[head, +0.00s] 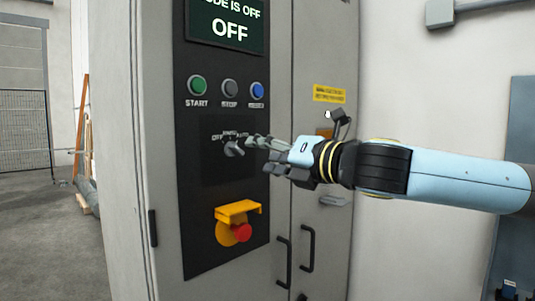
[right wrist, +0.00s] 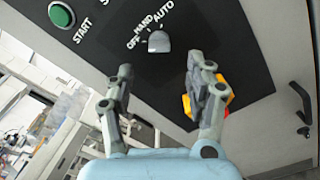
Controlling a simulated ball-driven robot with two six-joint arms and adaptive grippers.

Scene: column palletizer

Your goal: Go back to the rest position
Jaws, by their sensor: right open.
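My right gripper (head: 262,155) is in front of the black control panel of a tall grey cabinet (head: 170,230), close to a rotary switch (head: 234,149). In the right wrist view the two fingers (right wrist: 163,90) are spread, with nothing between them. The switch knob (right wrist: 159,42) shows beyond the fingertips, under the labels OFF, HAND and AUTO. Whether a fingertip touches the knob cannot be told. My left gripper does not show.
The screen (head: 228,24) reads OFF. Below it are a green START button (head: 197,85), a grey button (head: 230,88) and a blue button (head: 257,91). A red emergency stop (head: 241,232) with a yellow guard sits lower. Door handles (head: 307,248) stick out. Open floor lies left.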

